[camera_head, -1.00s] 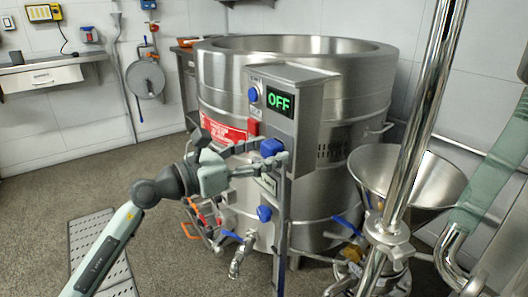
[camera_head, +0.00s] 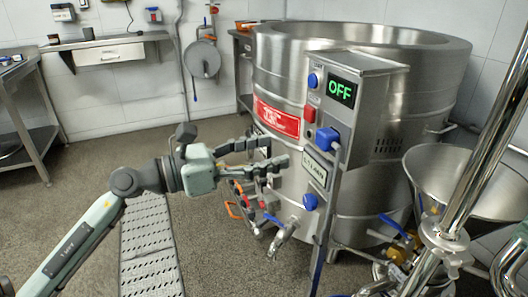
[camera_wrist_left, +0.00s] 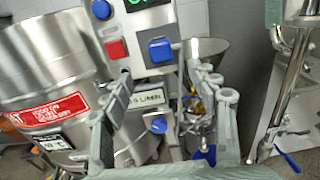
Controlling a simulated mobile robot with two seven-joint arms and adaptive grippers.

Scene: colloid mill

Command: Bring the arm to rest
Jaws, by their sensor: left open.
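My left arm comes in from the lower left in the head view. Its gripper (camera_head: 268,158) is open and empty, in front of the large steel vessel (camera_head: 280,75) and left of its control box (camera_head: 372,110). The box has a green OFF display (camera_head: 342,91), a red button (camera_head: 309,113) and blue knobs. In the left wrist view the open fingers (camera_wrist_left: 165,115) spread before the control panel, with the blue switch (camera_wrist_left: 160,50) seen beyond and between them. Nothing is between the fingers. My right gripper is not in view.
A steel funnel (camera_head: 470,180) and a polished pipe (camera_head: 490,130) stand at the right. Valves with blue and orange handles (camera_head: 240,208) sit low on the vessel. A wall shelf (camera_head: 108,52) and a steel table (camera_head: 25,110) are at the left. Floor at the left is free.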

